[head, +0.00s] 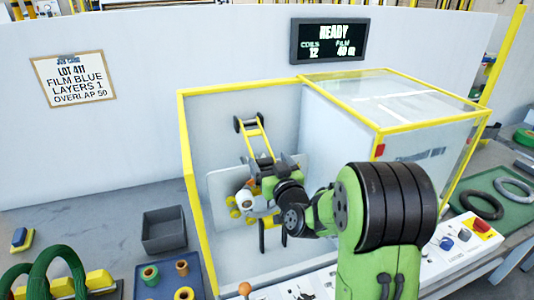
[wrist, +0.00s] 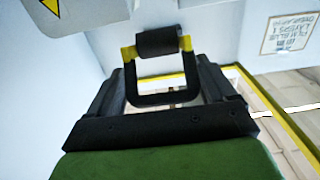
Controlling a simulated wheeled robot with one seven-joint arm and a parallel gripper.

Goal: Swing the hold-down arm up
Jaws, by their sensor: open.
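The hold-down arm (head: 258,138) is a yellow frame with black rollers at its upper end, inside the yellow-edged machine bay. It leans up and to the left in the head view. My gripper (head: 270,168) is at its lower part, and my wrist hides what lies behind. In the wrist view my gripper (wrist: 160,75) is open, with dark fingers on both sides. A black roller with yellow ends (wrist: 158,42) and a black U-shaped bar (wrist: 163,98) show between and beyond the fingers. I cannot tell whether the fingers touch the bar.
The clear-topped, yellow-edged cabinet (head: 395,92) stands right of the bay. A control panel (head: 462,238) with a red button is at the front right. A grey bin (head: 164,230) and a blue tray (head: 150,284) with small spools lie at left. The screen (head: 329,41) reads READY.

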